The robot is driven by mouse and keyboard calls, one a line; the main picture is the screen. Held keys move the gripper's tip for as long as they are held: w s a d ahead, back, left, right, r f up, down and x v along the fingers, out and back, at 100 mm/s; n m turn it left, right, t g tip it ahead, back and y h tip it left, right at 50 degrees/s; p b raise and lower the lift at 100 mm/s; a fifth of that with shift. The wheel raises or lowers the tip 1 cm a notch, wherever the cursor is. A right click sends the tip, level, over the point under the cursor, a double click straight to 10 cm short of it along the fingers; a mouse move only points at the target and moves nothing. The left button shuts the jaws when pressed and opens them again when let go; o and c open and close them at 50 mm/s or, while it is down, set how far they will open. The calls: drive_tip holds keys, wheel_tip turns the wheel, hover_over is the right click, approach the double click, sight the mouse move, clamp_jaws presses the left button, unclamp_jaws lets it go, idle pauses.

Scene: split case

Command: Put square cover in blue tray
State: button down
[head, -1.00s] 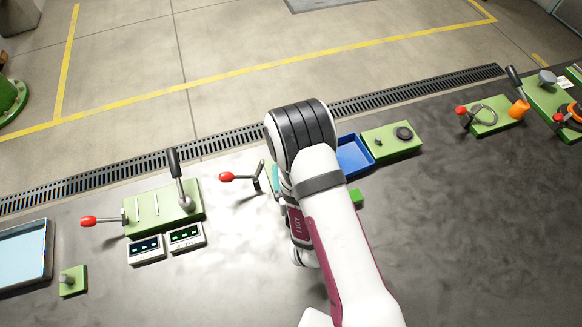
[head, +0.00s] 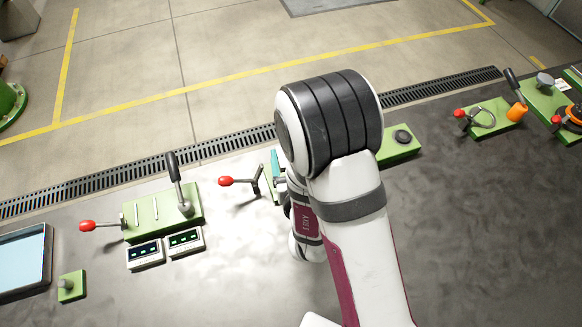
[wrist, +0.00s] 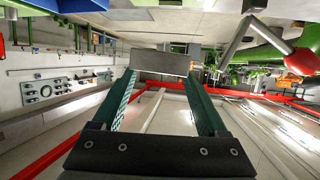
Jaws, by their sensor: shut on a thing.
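My gripper (wrist: 161,78) has teal fingers and is shut on a flat grey plate, which looks like the square cover (wrist: 160,61), held at the fingertips in the wrist view. A blue tray (wrist: 85,5) shows only in part at the top left edge of the wrist view.
A red-knobbed lever (head: 225,181) stands close left of my gripper and shows in the wrist view too. A green lever panel (head: 160,213) and two small displays lie further left. A green plate with a black knob (head: 401,138) lies right of my arm. The bench at right front is clear.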

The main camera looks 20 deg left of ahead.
drive_tip(key=shift+r, duration=0.95)
drive_tip(key=shift+w+d+r, duration=0.1)
drive_tip(key=shift+w+r, duration=0.05)
drive_tip(key=shift+r, duration=0.05)
drive_tip(key=w+d+r+m+t+h, duration=0.2)
drive_tip(key=w+d+r+m+h, duration=0.2)
drive_tip(key=w+d+r, duration=0.65)
drive_tip(key=s+d+r+m+h, duration=0.15)
drive_tip(key=d+r, duration=0.25)
drive_tip(key=d, duration=0.4)
drive_tip(key=d+r+m+h, duration=0.1)
drive_tip(key=d+r+h, duration=0.1)
drive_tip(key=d+r, duration=0.45)
drive_tip(key=s+a+f+n+y, duration=0.1)
drive_tip(key=a+f+n+y, duration=0.25)
drive_tip(key=a+f, duration=1.05)
drive_tip(key=s+a+f+n+y, duration=0.1)
drive_tip(key=s+a+f, duration=0.1)
drive_tip(key=a, duration=0.1)
drive_tip(key=s+a+f+n+g+y, duration=0.1)
drive_tip(key=s+a+f, duration=0.2)
drive_tip(key=a, duration=0.1)
drive_tip(key=s+a+f+n+g+y, duration=0.1)
drive_tip(key=s+a+f+y, duration=0.1)
drive_tip(key=s+a, duration=0.1)
drive_tip(key=shift+s+a+f, duration=0.15)
drive_tip(key=shift+a+f, duration=0.05)
drive_tip(key=shift+a, duration=0.4)
